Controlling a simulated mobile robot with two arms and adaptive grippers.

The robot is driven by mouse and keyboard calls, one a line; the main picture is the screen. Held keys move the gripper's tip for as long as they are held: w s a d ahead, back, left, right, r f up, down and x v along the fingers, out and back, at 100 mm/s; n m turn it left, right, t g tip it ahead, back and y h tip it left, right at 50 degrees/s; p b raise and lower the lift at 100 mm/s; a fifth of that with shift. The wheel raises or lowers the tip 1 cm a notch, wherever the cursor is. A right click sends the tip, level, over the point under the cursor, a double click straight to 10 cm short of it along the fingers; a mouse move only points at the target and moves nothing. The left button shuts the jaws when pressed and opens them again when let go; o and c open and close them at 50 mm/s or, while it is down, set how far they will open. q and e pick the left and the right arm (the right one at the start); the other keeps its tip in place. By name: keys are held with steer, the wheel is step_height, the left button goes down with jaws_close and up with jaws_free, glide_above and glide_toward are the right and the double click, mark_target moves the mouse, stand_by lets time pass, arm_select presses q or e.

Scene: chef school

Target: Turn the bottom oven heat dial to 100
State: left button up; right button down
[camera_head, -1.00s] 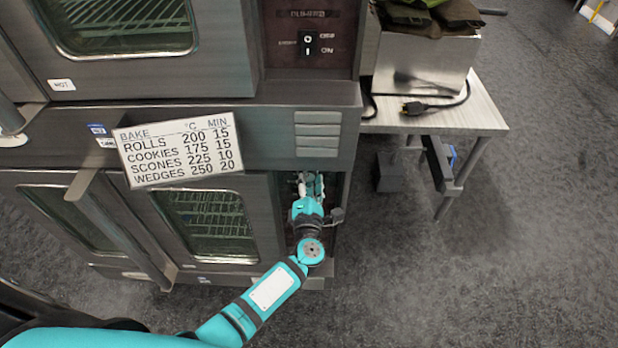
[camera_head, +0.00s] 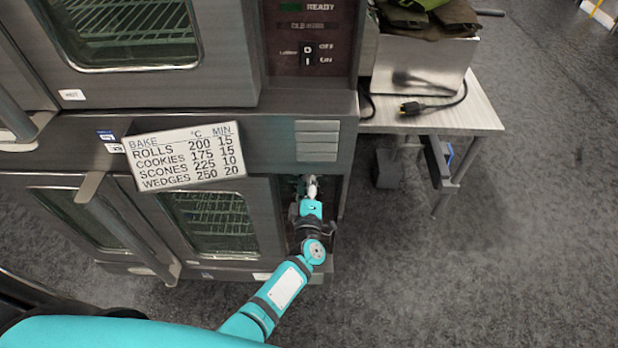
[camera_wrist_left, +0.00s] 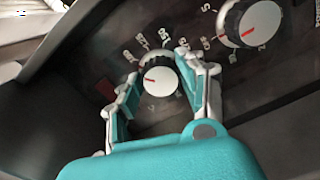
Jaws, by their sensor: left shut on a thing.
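The bottom oven's control panel (camera_wrist_left: 105,65) is dark, and its heat dial (camera_wrist_left: 160,82) is a round knob with a pale face and a red mark, ringed by white numbers too blurred to read surely. The red mark points left in the left wrist view. My left gripper (camera_wrist_left: 158,69) has one finger on each side of this dial and is shut on it. In the head view the left gripper (camera_head: 312,190) reaches into the narrow lower panel, and its arm hides the dial. My right gripper is not in view.
A second dial (camera_wrist_left: 250,23) with a red mark sits close beside the right finger. The oven doors (camera_head: 210,218) are shut, left of my arm. A bake chart (camera_head: 185,156) hangs above them. A side table (camera_head: 440,120) stands right; the floor before it is clear.

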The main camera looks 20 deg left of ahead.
arm_select(q)
steer(key=shift+f+m, duration=0.1)
steer(key=shift+m, duration=0.7)
steer(key=o, duration=1.2)
steer(key=shift+v, duration=4.2)
steer(key=shift+d, duration=0.15)
